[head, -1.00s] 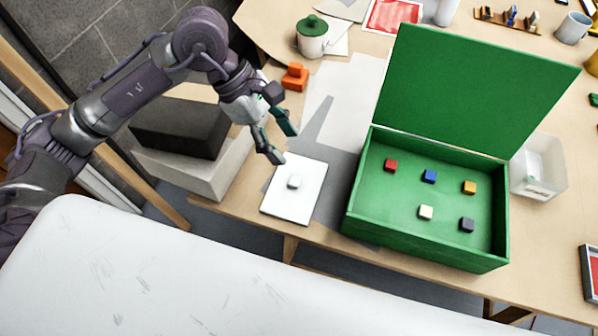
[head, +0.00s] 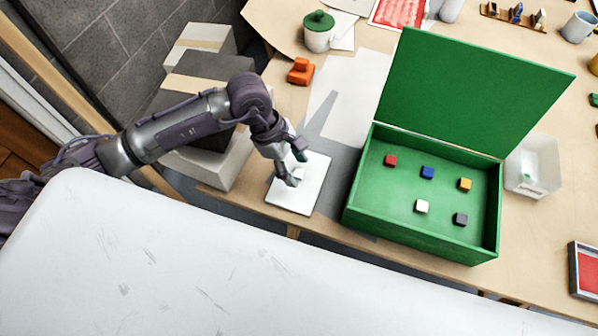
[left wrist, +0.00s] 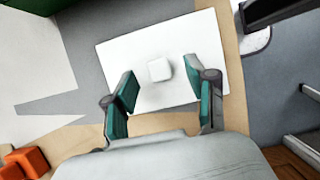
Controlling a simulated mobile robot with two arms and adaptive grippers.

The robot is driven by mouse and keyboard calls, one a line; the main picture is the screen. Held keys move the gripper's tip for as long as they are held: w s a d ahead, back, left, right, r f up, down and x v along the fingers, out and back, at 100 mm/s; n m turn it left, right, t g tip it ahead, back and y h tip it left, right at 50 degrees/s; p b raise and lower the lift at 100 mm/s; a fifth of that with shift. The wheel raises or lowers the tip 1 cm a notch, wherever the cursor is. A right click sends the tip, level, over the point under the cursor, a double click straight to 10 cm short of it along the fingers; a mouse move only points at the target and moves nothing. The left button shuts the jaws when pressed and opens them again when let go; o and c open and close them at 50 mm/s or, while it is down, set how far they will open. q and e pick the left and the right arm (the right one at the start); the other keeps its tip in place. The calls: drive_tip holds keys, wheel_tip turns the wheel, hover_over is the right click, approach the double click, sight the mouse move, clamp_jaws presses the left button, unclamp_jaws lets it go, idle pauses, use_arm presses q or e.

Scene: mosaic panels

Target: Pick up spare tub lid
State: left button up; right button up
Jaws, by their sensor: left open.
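The spare tub lid (head: 312,190) is a flat white square with a small white block-shaped knob, lying on the table left of the green box. In the left wrist view the lid (left wrist: 120,55) shows with its knob (left wrist: 159,70) near the middle. My left gripper (head: 295,167) is over the lid, pointing down, with its teal-padded fingers open. In the left wrist view the knob appears between the two fingertips, with space on both sides. In the head view the fingers mostly hide the knob. My right gripper is not in view.
An open green box (head: 400,243) holds several coloured cubes, its lid raised. A translucent tub (head: 535,178) stands to its right. An orange block (head: 301,71) and a green-lidded pot (head: 318,32) sit behind the spare lid.

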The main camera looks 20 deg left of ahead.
use_arm(q)
drive_tip(key=shift+x, duration=0.8)
drive_tip(key=c, duration=1)
